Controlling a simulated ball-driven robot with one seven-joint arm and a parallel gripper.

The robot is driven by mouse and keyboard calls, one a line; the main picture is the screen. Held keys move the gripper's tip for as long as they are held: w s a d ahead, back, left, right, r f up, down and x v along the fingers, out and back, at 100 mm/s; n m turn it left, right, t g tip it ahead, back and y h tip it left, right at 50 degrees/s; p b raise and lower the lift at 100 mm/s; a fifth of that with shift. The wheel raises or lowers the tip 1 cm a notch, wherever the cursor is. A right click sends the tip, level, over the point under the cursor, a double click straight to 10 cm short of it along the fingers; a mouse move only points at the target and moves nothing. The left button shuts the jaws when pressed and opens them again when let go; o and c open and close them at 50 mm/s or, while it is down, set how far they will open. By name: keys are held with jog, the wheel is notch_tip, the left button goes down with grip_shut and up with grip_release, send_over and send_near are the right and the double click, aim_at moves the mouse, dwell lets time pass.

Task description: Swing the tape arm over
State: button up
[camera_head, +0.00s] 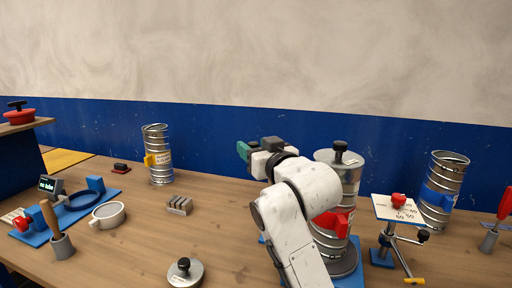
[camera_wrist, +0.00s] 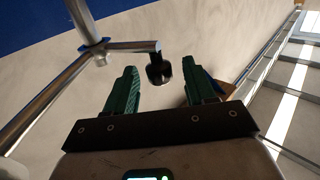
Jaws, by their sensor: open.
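My gripper (camera_head: 243,150) is raised above the middle of the bench and points left; its fingers are apart. In the wrist view, my open gripper (camera_wrist: 155,92) has green fingers, with nothing held between them. A metal rod (camera_wrist: 130,46) crosses a metal post (camera_wrist: 82,20) and ends in a black knob (camera_wrist: 159,73). The knob appears between the fingertips, beyond them; contact does not show. In the head view, a stand (camera_head: 386,243) at right has a post, a red knob (camera_head: 398,200) and a black knob (camera_head: 424,236). I cannot tell whether it bears the same rod.
A lidded duct (camera_head: 339,172) with a red clip stands partly behind my arm. Other spiral ducts stand at right (camera_head: 441,190) and left (camera_head: 158,165). A round weight (camera_head: 185,272), grey block (camera_head: 180,205) and shallow cup (camera_head: 108,215) sit left of my arm.

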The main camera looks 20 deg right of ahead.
grip_shut()
dwell(0.5)
